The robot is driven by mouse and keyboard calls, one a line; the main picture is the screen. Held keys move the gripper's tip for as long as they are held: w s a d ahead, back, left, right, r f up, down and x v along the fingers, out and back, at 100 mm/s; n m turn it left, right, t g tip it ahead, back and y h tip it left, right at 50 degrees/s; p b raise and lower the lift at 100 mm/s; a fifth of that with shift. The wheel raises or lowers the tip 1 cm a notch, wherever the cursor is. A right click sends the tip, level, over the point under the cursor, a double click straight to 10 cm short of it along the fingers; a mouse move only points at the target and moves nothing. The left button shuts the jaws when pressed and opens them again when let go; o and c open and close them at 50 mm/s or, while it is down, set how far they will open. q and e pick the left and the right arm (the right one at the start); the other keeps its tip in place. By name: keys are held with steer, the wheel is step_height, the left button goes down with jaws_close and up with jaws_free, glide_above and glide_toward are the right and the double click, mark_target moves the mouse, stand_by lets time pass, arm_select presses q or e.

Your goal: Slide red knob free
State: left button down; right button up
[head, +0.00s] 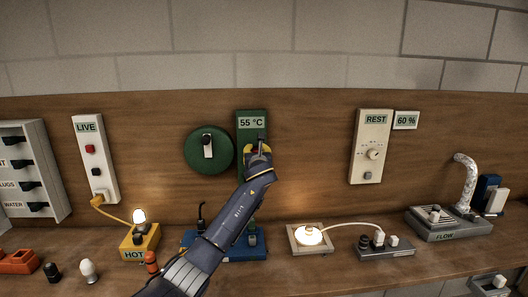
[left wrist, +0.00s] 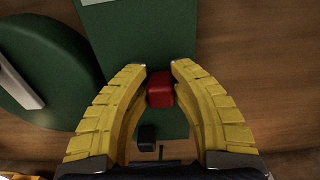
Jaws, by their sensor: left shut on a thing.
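The red knob (left wrist: 160,91) sits on the green panel (left wrist: 120,48) in the left wrist view. A small black part (left wrist: 147,138) shows below the knob. My right gripper is in no view.
A round green disc (head: 208,151) with a pale handle is left of the panel. A blue box (head: 258,246) stands below my arm. A yellow "HOT" box (head: 139,247) and a lit lamp (head: 309,235) flank it. A "REST" panel (head: 362,160) is further right.

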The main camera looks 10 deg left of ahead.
arm_select(q)
steer(key=shift+d+r, duration=0.1)
steer(key=shift+d, duration=0.1)
steer(key=c, duration=1.2)
jaws_free()
steer(key=shift+w+d, duration=0.1)
steer(key=shift+c, duration=0.2)
steer(key=shift+o, duration=0.6)
steer(key=v, duration=1.2)
